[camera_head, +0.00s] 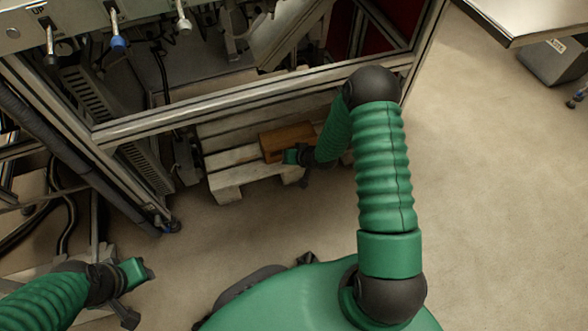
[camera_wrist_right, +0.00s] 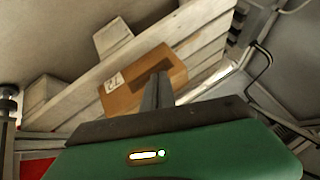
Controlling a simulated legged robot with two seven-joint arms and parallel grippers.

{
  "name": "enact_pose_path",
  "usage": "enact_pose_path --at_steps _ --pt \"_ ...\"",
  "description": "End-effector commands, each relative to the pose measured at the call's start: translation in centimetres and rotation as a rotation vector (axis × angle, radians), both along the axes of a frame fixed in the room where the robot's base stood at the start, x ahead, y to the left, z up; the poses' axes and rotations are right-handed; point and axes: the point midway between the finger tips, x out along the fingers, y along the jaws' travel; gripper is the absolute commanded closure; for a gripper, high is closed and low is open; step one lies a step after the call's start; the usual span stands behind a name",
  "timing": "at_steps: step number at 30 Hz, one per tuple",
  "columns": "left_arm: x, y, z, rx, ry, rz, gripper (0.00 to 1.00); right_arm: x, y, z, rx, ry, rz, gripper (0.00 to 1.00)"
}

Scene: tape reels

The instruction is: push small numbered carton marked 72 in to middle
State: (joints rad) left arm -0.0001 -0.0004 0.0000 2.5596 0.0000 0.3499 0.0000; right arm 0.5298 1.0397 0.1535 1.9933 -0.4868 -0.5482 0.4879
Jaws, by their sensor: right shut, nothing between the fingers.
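The small brown carton (camera_head: 287,140) lies on a pale wooden pallet (camera_head: 230,185) under the machine frame. In the right wrist view the carton (camera_wrist_right: 128,94) shows a white label, which appears to read 72 upside down. My right gripper (camera_wrist_right: 158,84) is shut and empty, its fingers in front of the carton's face in that view. In the head view my right gripper (camera_head: 303,160) is at the carton's near side and hides part of it. I cannot tell whether they touch. My left gripper (camera_head: 131,292) hangs at the lower left, away from the carton; its finger opening is unclear.
A metal frame bar (camera_head: 240,103) crosses above the pallet. A frame post stands left of the pallet, with cables nearby. The floor (camera_head: 490,190) to the right is clear. A table (camera_head: 535,20) stands at the upper right.

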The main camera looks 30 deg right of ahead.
Motion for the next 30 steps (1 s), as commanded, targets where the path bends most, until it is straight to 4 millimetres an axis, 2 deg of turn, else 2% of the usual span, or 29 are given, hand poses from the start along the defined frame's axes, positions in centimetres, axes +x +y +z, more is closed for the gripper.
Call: enact_pose_path --at_steps 1,3,6,10,15,19,23,30 --pt "0.0 0.0 0.0 0.0 0.0 0.0 0.64 -0.1 -0.8 -3.0 0.076 -0.045 -0.059 1.0" --pt "0.0 0.0 0.1 0.0 0.0 0.0 0.64 0.0 -1.5 -6.1 0.195 -0.144 -0.146 1.0" --pt "0.0 0.0 0.1 0.0 0.001 0.0 0.64 -1.0 -2.3 -9.9 0.376 -0.3 -0.287 1.0" --pt "0.0 0.0 0.1 0.0 0.001 0.0 0.64 -4.0 -2.5 -13.1 0.611 -0.526 -0.485 1.0" --pt "0.0 0.0 0.1 0.0 0.001 0.0 0.64 -8.4 -2.0 -14.2 0.821 -0.778 -0.674 1.0" --pt "0.0 0.0 0.0 0.0 0.001 0.0 0.64 -9.8 -1.6 -14.2 0.88 -0.858 -0.722 1.0" --pt "0.0 0.0 -0.6 0.0 0.001 0.0 0.64 -8.9 -1.9 -14.4 0.886 -0.866 -0.725 1.0" --pt "0.0 0.0 -3.1 0.0 0.001 0.0 0.64 -4.3 -3.0 -14.8 0.883 -0.863 -0.723 1.0"
